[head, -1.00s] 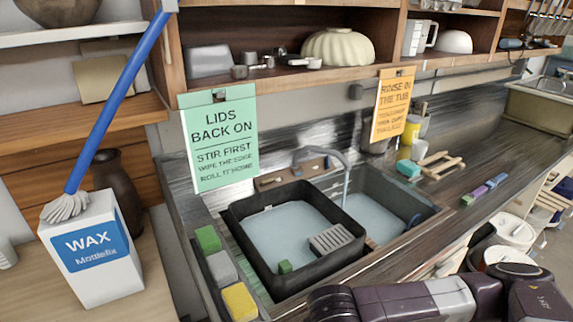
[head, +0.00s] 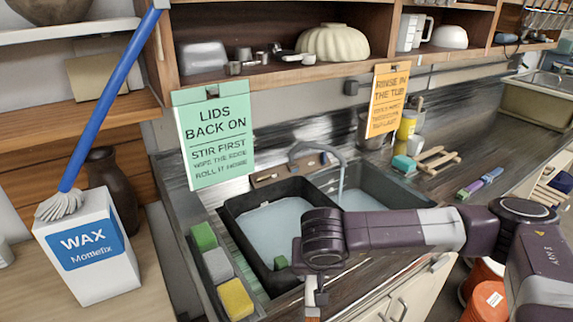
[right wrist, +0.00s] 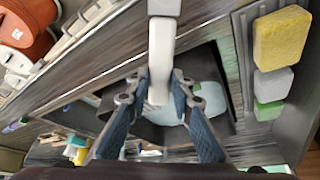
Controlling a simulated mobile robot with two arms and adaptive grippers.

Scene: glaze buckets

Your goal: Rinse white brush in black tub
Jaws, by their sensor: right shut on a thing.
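The black tub (head: 232,222) sits in the counter's left basin with pale water in it; my right arm hides its right part. It shows partly in the right wrist view (right wrist: 229,62), behind my fingers. My right gripper (right wrist: 160,92) is shut on a pale, white-grey handle, the white brush (right wrist: 161,50), which runs out of the top of that view. Its bristles cannot be made out. In the head view my right gripper is mostly hidden below the wrist, at the tub's front right. My left gripper is not in view.
Green (head: 203,236), grey (head: 217,265) and yellow (head: 236,298) sponges line the tub's left side. A tap (head: 340,170) stands behind the basins. A blue-handled brush (head: 110,100) rests on a wax box (head: 88,250). Orange buckets (head: 487,298) stand lower right.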

